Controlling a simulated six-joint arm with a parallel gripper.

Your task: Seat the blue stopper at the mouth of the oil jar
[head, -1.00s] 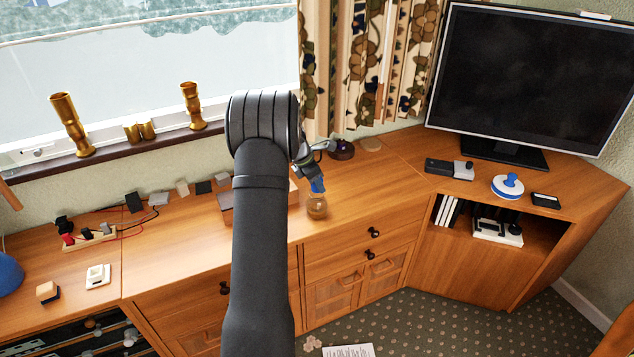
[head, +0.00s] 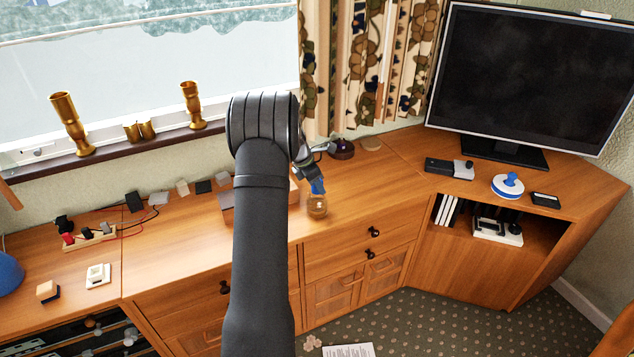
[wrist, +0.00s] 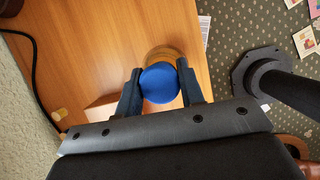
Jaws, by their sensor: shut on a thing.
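My gripper (head: 312,178) is shut on the blue stopper (wrist: 160,84), whose round top fills the space between the two fingers in the wrist view. In the head view the stopper (head: 318,187) shows as a small blue shape at the fingertips, right at the top of the oil jar. The oil jar (head: 317,207) is a small glass jar with amber contents, upright on the wooden cabinet top. In the wrist view the jar (wrist: 163,53) shows behind the stopper and is partly hidden by it. I cannot tell whether the stopper is inside the mouth or just over it.
The wooden top (head: 370,195) is clear to the right of the jar. A dark purple round object (head: 342,149) stands behind it. A white-and-blue round item (head: 508,186) sits by the television (head: 530,80). Small boxes and cables lie to the left, beyond my arm.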

